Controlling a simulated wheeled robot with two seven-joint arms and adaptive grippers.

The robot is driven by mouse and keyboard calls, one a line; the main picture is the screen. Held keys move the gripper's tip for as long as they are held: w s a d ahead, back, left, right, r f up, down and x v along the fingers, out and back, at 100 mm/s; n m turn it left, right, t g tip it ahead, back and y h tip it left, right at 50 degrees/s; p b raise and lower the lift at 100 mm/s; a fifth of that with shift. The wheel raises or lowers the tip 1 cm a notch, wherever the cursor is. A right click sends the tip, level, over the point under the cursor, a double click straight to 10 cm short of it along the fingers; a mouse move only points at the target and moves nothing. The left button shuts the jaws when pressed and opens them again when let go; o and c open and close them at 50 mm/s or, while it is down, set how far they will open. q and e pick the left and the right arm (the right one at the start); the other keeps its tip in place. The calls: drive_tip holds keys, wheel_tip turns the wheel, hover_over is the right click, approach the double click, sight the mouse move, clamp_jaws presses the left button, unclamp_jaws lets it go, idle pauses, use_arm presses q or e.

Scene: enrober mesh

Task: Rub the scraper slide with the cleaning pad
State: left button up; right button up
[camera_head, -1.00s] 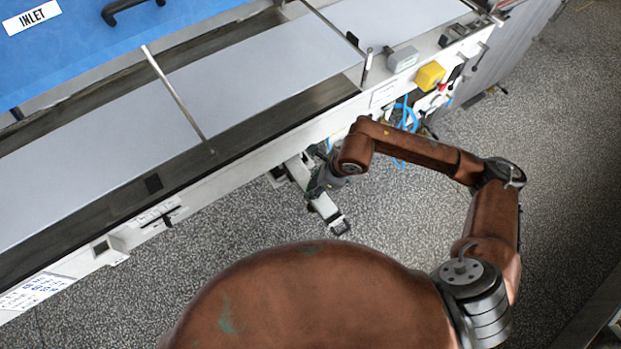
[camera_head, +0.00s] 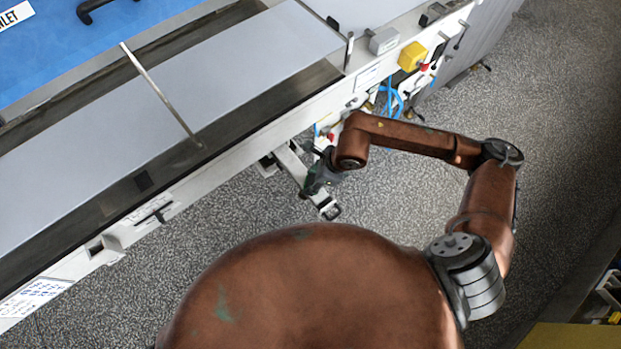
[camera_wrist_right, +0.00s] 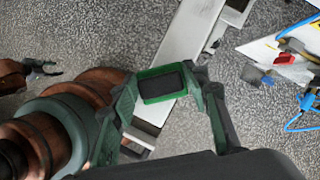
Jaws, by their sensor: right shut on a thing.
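The cleaning pad (camera_wrist_right: 163,84), a dark block with a green rim, is held between the fingertips of my right gripper (camera_wrist_right: 165,86). In the head view that gripper (camera_head: 318,180) is low beside the machine, partly hidden by my wrist. A pale bar, apparently the scraper slide (camera_wrist_right: 192,42), runs under the pad in the right wrist view. It also juts out from the machine's side in the head view (camera_head: 291,165). I cannot tell whether the pad touches it. My left gripper (camera_wrist_right: 42,70) shows small at the left of the wrist view; its opening is unclear.
The long machine (camera_head: 225,130) with its pale top runs diagonally across the head view. A yellow switch box (camera_head: 412,56) and blue hoses (camera_head: 390,98) are on its side, right of my gripper. The speckled floor (camera_head: 215,220) is clear.

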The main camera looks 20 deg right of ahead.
sight(311, 180)
wheel_tip(311, 180, up, 6)
drive_tip(key=p, duration=0.3)
drive_tip(key=shift+f, duration=0.15)
drive_tip(key=shift+r, duration=0.2)
drive_tip(key=shift+r+p, duration=0.7)
drive_tip(key=shift+r, duration=0.75)
